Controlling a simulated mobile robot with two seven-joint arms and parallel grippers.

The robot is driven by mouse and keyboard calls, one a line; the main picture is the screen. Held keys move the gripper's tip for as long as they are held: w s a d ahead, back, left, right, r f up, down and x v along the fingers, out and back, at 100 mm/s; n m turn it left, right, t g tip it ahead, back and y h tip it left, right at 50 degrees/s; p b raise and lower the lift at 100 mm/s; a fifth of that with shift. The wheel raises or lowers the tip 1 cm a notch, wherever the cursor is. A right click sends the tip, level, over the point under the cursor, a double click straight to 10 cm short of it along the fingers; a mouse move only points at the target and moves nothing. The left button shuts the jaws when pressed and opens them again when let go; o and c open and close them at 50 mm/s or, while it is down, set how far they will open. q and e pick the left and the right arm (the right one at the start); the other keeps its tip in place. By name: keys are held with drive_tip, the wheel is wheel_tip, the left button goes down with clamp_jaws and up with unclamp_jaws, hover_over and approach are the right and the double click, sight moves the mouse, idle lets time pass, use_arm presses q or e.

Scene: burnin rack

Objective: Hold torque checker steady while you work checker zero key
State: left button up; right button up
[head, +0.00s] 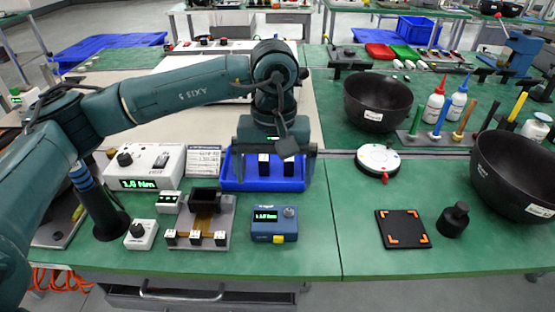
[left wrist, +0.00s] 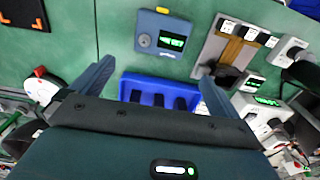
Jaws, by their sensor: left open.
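A small blue box, seemingly the torque checker (head: 274,224), sits on the green bench at front centre, with a lit green display and a grey round knob. A yellow key, seemingly the zero key (head: 278,239), is on its front edge. In the left wrist view the blue box (left wrist: 147,42) is at top centre with its yellow key (left wrist: 163,10). My left gripper (head: 277,165) is open and empty, above the blue tray (head: 235,181) behind the box, apart from the box. The left wrist view shows its two fingers (left wrist: 155,84) spread. My right gripper is not in view.
A grey fixture (head: 218,233) with small black-and-white blocks stands left of the box. A white unit (head: 145,178) with a display is behind it. A black mat (head: 403,229) and a black weight (head: 453,219) lie to the right. Bench between box and mat is clear.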

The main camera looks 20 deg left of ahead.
sight(275, 210)
use_arm(q)
wheel_tip(275, 210, down, 11)
drive_tip(key=shift+r, duration=0.1)
idle(0.3)
drive_tip(key=c, duration=1)
drive_tip(key=shift+c, duration=0.2)
idle(0.5)
